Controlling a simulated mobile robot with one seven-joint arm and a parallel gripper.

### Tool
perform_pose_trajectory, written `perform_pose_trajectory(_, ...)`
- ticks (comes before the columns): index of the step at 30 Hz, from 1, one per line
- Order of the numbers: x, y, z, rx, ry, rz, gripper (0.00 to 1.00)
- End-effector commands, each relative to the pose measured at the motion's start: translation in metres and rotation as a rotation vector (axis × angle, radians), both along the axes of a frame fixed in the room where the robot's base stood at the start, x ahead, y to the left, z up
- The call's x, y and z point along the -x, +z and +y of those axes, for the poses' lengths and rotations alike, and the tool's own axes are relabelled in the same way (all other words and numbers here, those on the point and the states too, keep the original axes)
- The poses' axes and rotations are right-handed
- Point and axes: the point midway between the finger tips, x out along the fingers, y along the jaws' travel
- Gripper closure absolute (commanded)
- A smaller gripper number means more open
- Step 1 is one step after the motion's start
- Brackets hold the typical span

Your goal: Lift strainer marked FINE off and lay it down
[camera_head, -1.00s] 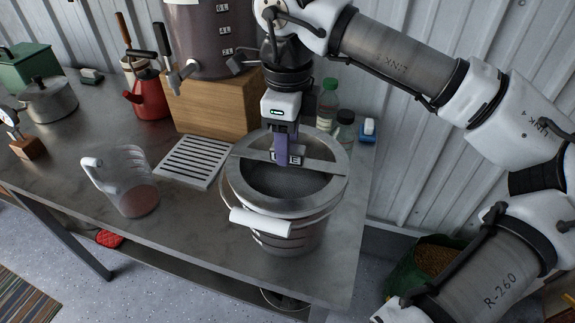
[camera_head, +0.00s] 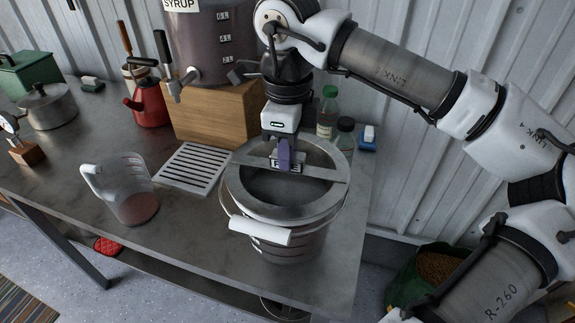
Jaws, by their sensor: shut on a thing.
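The strainer (camera_head: 327,172) is a round metal piece with a flat bar across its top and a small plate on the bar. The plate's lettering is partly covered by my fingers; an E shows at its end. The strainer sits at the mouth of a metal pail (camera_head: 303,245); I cannot tell whether it is clear of the rim. My gripper (camera_head: 285,160) points down from above, its purple fingers shut on the strainer at the middle of the bar. The pail's white bail grip (camera_head: 261,230) hangs at its front.
A slotted drip tray (camera_head: 198,168) and a clear measuring jug (camera_head: 130,192) stand left of the pail. A wooden block (camera_head: 210,115) under the syrup tank (camera_head: 208,50) and bottles (camera_head: 328,110) stand behind. Bare tabletop (camera_head: 190,225) lies front left. The table's right edge is close to the pail.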

Motion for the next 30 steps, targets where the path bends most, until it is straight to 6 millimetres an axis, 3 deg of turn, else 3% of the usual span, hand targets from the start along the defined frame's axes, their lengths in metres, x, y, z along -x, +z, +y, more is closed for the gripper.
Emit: perform_pose_trajectory(30,0.000,0.023,0.000,0.000,0.000,-0.001,1.00)
